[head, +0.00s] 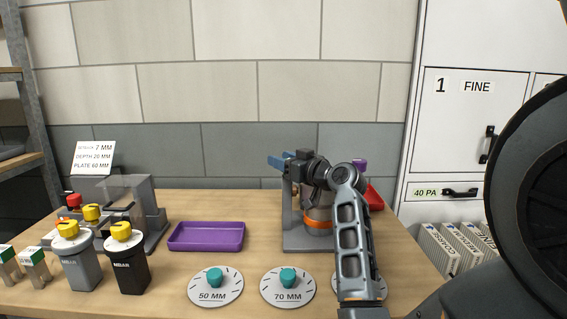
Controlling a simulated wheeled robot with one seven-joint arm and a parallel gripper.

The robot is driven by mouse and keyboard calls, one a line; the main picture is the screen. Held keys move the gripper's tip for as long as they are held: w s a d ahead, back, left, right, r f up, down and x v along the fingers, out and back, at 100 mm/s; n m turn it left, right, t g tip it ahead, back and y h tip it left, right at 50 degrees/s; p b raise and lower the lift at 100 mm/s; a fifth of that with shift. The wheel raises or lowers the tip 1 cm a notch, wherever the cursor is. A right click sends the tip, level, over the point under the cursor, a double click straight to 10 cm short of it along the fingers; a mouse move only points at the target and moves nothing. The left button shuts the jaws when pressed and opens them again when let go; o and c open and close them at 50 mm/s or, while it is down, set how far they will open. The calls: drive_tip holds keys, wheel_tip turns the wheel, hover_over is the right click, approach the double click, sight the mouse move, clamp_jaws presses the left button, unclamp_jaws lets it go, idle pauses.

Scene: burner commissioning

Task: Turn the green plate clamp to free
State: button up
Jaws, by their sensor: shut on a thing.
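My gripper (281,160) is at the top of a grey stand (289,215), with its blue fingers pointing left. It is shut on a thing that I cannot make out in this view. I cannot pick out the green plate clamp; my wrist and arm cover much of the stand's top and right side. An orange-banded cylinder (319,223) stands in the stand, partly behind my arm. Round plates with teal knobs lie in front, marked 50 MM (215,297) and 70 MM (288,297).
A third round plate (378,290) is mostly behind my arm. A purple tray (206,237) lies left of the stand. Canisters with yellow caps, grey (78,268) and black (128,271), stand at left. White cabinets (470,125) stand at right.

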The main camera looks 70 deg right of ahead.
drive_tip(key=shift+f, duration=0.15)
drive_tip(key=o, duration=1)
drive_tip(key=shift+c, duration=0.2)
drive_tip(key=b+v, duration=0.1)
drive_tip(key=v, duration=0.6)
drive_tip(key=shift+s+a, duration=0.25)
drive_tip(key=shift+s, duration=0.05)
